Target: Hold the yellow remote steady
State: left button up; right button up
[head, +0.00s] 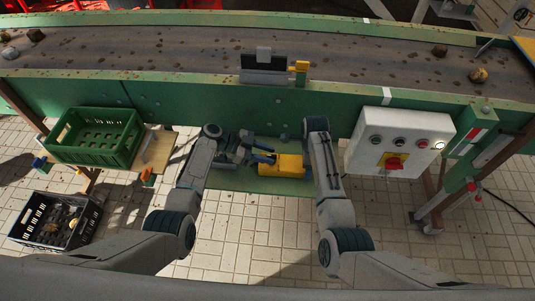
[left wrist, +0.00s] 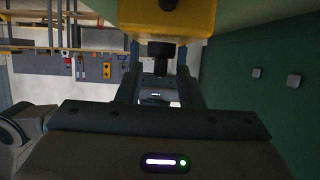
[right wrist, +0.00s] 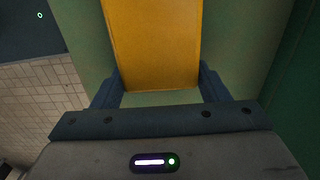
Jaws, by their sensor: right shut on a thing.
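The yellow remote (head: 282,165) lies at the green ledge below the conveyor, between my two arms. My right gripper (right wrist: 160,80) is shut on the remote (right wrist: 152,40), with one finger at each side of its yellow body. In the head view the right forearm hides most of that gripper. My left gripper (head: 262,155) is at the left end of the remote. In the left wrist view the left gripper (left wrist: 158,62) has its fingers apart, with a black knob-like part (left wrist: 161,52) under the yellow body (left wrist: 170,18) between them. A gap shows beside that part.
The green conveyor wall (head: 200,105) is close in front. A control box (head: 398,142) with buttons stands to the right. A green crate (head: 95,137) and a black crate (head: 55,220) stand to the left. Several potatoes or clods lie on the belt (head: 380,58).

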pick_arm(q)
jog(key=shift+d+f, duration=0.15)
jog(key=shift+d, duration=0.1)
grip_shut()
jog(key=shift+s, duration=0.1)
jog(key=n+t, duration=0.2)
jog(key=t, duration=0.1)
jog(key=n+t, duration=0.1)
jog(key=shift+s+f+n+y, duration=0.1)
jog(key=shift+s+n+y, duration=0.2)
jog(key=shift+n, duration=0.1)
jog(key=n+t, duration=0.1)
jog(key=n+t+y, duration=0.1)
jog(key=t, duration=0.1)
jog(key=n+t+y, duration=0.1)
jog(key=n, duration=0.1)
jog(key=shift+s+d+t, duration=0.2)
jog(key=shift+d+t, duration=0.05)
jog(key=shift+t, duration=0.05)
jog(key=shift+n+t+y, duration=0.9)
jog(key=shift+n+y, duration=0.2)
jog(key=shift+n, duration=0.1)
jog(key=shift+s, duration=0.1)
